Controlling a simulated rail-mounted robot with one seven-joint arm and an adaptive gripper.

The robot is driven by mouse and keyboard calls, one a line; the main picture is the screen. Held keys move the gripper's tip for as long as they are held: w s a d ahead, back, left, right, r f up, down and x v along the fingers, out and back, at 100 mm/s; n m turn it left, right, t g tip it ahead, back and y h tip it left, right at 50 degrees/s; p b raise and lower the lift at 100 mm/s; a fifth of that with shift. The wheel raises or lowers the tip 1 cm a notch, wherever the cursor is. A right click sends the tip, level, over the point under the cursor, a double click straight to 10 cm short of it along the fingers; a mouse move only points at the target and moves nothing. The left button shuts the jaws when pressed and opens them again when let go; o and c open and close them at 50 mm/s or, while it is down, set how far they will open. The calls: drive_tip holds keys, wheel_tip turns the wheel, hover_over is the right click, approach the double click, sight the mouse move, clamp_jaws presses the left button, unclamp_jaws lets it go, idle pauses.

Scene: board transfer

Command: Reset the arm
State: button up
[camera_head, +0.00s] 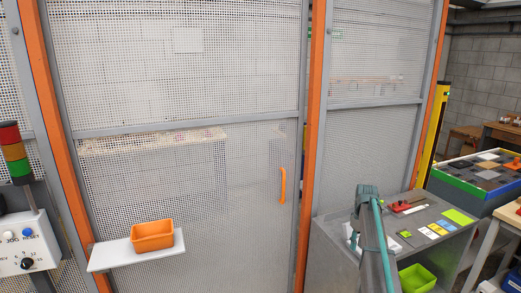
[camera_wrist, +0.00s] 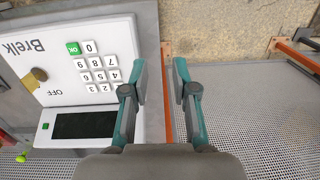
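In the wrist view, my gripper (camera_wrist: 160,78) has its two teal and grey fingers apart, with nothing between them. A white panel (camera_wrist: 95,22) marked "Brelk" lies to the left of the fingers in that view, with a number keypad (camera_wrist: 96,70), a green OK key, a brass-coloured knob (camera_wrist: 35,77) by the word OFF, and a dark screen (camera_wrist: 85,125). The left finger overlaps the panel's edge in the picture; I cannot tell whether they touch. In the head view my arm rises at the lower right, and the fingers cannot be made out.
A perforated fence with a door and orange handle (camera_head: 283,185) fills the middle. An orange bin (camera_head: 152,235) sits on a white shelf (camera_head: 108,255). A control box (camera_head: 28,243) with a signal tower (camera_head: 14,152) is at left. A grey bench (camera_head: 335,240) with small items is at right.

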drive_tip(key=s+a+f+m+g, duration=0.1)
drive_tip(key=s+a+f, duration=0.4)
drive_tip(key=s+f, duration=0.45)
drive_tip(key=s+a+f+g, duration=0.1)
drive_tip(key=s+a+f, duration=0.4)
drive_tip(key=s+f, duration=0.45)
drive_tip(key=s+a+f+m+g, duration=0.1)
drive_tip(key=s+a+f, duration=0.4)
drive_tip(key=s+f, duration=0.5)
drive_tip(key=s+a+f+g, duration=0.1)
drive_tip(key=s+a+f, duration=0.1)
drive_tip(key=s, duration=0.9)
drive_tip(key=s+a+f+m+g, duration=0.1)
drive_tip(key=s+f, duration=0.4)
drive_tip(key=s, duration=0.6)
drive_tip(key=s+a+f+m+g, duration=0.1)
drive_tip(key=s+a+f, duration=0.2)
drive_tip(key=s, duration=0.8)
drive_tip(key=shift+s+a+f, duration=0.15)
drive_tip(key=shift+a+f, duration=0.1)
drive_tip(key=shift+f, duration=0.05)
